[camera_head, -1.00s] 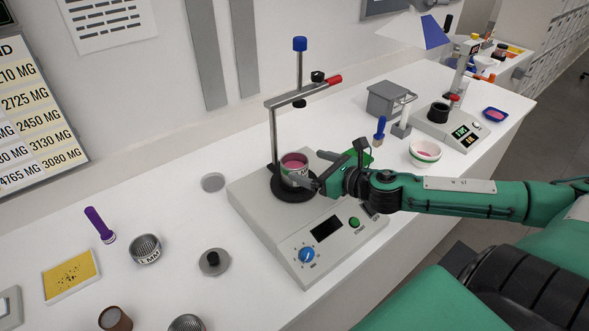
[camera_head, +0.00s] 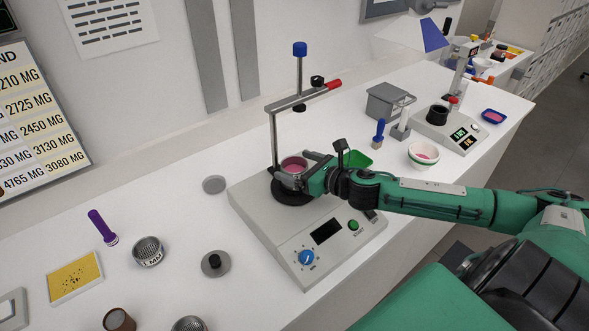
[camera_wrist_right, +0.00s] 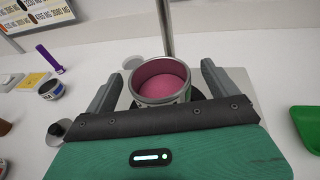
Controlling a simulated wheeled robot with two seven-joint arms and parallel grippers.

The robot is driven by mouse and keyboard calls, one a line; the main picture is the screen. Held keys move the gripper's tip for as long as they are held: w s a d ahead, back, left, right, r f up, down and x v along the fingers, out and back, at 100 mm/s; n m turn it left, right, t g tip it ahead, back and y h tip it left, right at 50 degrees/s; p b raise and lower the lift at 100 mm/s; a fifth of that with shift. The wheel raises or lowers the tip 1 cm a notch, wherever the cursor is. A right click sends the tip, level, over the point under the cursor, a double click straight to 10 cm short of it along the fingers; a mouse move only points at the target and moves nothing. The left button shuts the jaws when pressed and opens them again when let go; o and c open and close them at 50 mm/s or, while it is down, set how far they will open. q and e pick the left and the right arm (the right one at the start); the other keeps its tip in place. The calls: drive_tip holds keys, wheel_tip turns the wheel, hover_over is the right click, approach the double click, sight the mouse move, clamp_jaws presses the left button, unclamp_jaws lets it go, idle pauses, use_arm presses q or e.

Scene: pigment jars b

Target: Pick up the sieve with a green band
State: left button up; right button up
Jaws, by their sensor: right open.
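A round metal-rimmed sieve (camera_head: 292,163) with pink powder in it stands on the black round seat of the grey shaker machine. My right gripper (camera_head: 308,178) is at it from the right in the head view. In the right wrist view the sieve (camera_wrist_right: 162,78) lies between the two spread fingers of my right gripper (camera_wrist_right: 163,88), with a gap visible on each side. My left gripper is not in view.
The shaker (camera_head: 262,222) has an upright rod and clamp arm (camera_head: 300,97) close above the sieve. A green tray (camera_head: 357,159), a blue-handled brush (camera_head: 378,133) and a white bowl (camera_head: 416,160) stand to the right. Another sieve (camera_head: 148,250) stands at left.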

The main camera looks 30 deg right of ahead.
sight(285, 162)
drive_tip(key=shift+p+x, duration=0.55)
drive_tip(key=shift+x, duration=0.95)
